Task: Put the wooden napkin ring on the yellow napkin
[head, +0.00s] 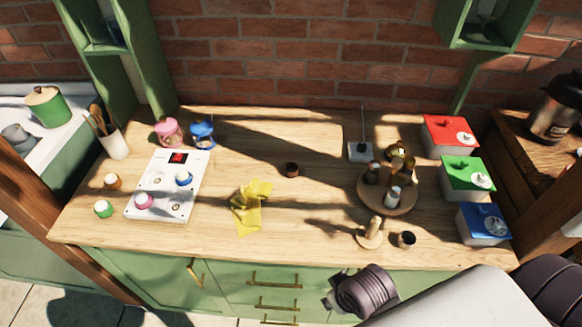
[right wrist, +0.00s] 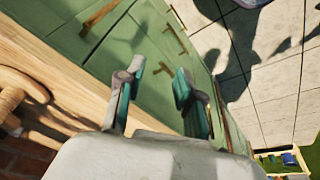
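The yellow napkin (head: 248,207) lies crumpled on the wooden counter, left of the middle. A small dark brown ring-like piece (head: 291,170) stands to its upper right. A similar brown piece (head: 406,240) with a dark opening stands near the front edge, beside a round wooden stand with a pale peg (head: 370,235). I cannot tell which piece is the wooden napkin ring. My right arm enters from the lower right in the head view, its hand before the drawers. My right gripper (right wrist: 158,92) is open and empty in the wrist view. My left gripper is not in view.
A white panel (head: 163,195) with jars is at left. A round wooden tray (head: 385,200) with bottles stands right of the middle. Red (head: 450,135), green (head: 466,178) and blue (head: 483,223) boxes line the right edge. The counter between napkin and tray is mostly clear.

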